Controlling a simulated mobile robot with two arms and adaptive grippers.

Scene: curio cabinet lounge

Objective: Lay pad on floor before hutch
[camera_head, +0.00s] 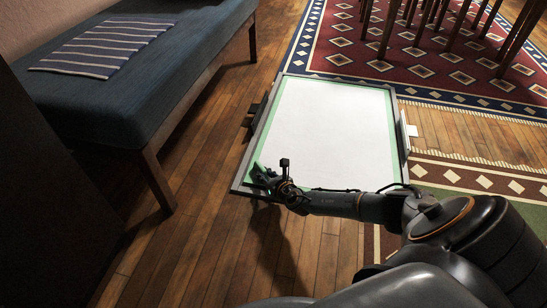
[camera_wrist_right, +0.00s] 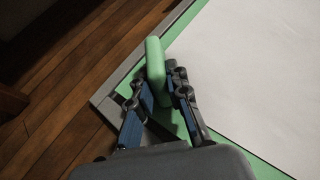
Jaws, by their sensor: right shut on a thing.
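A small light green pad (camera_wrist_right: 155,70) stands on edge between the fingers of my right gripper (camera_wrist_right: 160,92) in the wrist view. In the head view the right gripper (camera_head: 268,177) is at the near left corner of a grey-rimmed tray (camera_head: 238,186), shut on the pad (camera_head: 257,169). The tray has a green surface with a large white sheet over most of it. I cannot tell whether the pad touches the tray. No hutch can be made out for certain. My left gripper is not in view.
A blue bench (camera_head: 120,85) with a striped cloth (camera_head: 105,46) stands at the upper left. A dark furniture side (camera_head: 40,190) fills the left edge. Bare wooden floor (camera_head: 200,140) lies between bench and tray. A patterned rug (camera_head: 350,45) with several table or chair legs is at the top right.

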